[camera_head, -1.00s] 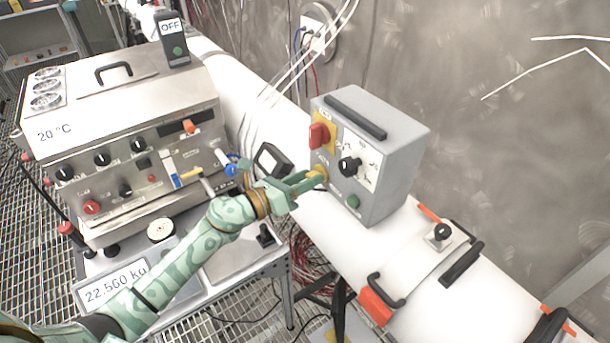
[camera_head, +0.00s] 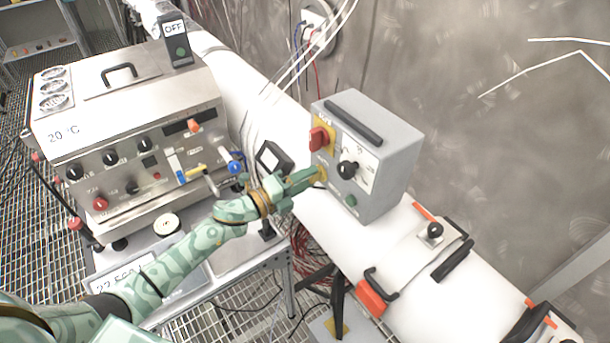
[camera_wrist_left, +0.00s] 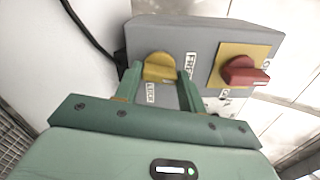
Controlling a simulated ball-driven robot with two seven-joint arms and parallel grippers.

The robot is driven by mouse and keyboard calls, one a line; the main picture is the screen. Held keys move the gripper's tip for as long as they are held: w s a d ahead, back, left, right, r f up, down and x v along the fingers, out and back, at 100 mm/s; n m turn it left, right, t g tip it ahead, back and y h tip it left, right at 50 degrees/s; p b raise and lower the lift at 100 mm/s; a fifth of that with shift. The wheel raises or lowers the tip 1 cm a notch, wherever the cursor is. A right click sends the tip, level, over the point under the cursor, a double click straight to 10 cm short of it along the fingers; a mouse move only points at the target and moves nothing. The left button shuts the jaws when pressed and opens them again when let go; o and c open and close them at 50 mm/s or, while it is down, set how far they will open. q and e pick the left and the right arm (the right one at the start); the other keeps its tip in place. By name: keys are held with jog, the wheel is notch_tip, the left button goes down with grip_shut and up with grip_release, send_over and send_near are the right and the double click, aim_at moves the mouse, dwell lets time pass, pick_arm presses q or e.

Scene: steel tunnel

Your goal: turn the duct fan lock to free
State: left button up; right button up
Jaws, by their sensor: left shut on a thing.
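The duct fan lock is a yellow knob (camera_head: 321,173) low on the left of a grey control box (camera_head: 395,135) mounted on a white duct. My left gripper (camera_head: 312,178) reaches it from the left and is shut on it. In the left wrist view the yellow knob (camera_wrist_left: 160,68) sits between the two green fingers (camera_wrist_left: 160,85). A FREE label (camera_wrist_left: 190,65) is right of the knob, and a label that seems to read LOCK (camera_wrist_left: 150,94) is below it. The fingers hide the knob's sides, so I cannot tell its exact setting. My right gripper is not in view.
A red switch (camera_head: 319,139) on a yellow plate is just above the knob. A black dial (camera_head: 347,170) and green button (camera_head: 350,200) are right of it. A steel machine (camera_head: 130,140) stands left, and a small black display box (camera_head: 272,158) is close behind my wrist.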

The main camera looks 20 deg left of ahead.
pick_arm(q)
jog(key=shift+n+p, duration=0.35)
jog(key=shift+n, duration=0.75)
jog(key=shift+f, duration=0.1)
jog(key=o, duration=1)
jog(key=shift+a, duration=0.1)
jog(key=shift+b+v, duration=1.35)
jog(key=shift+v, duration=6.8)
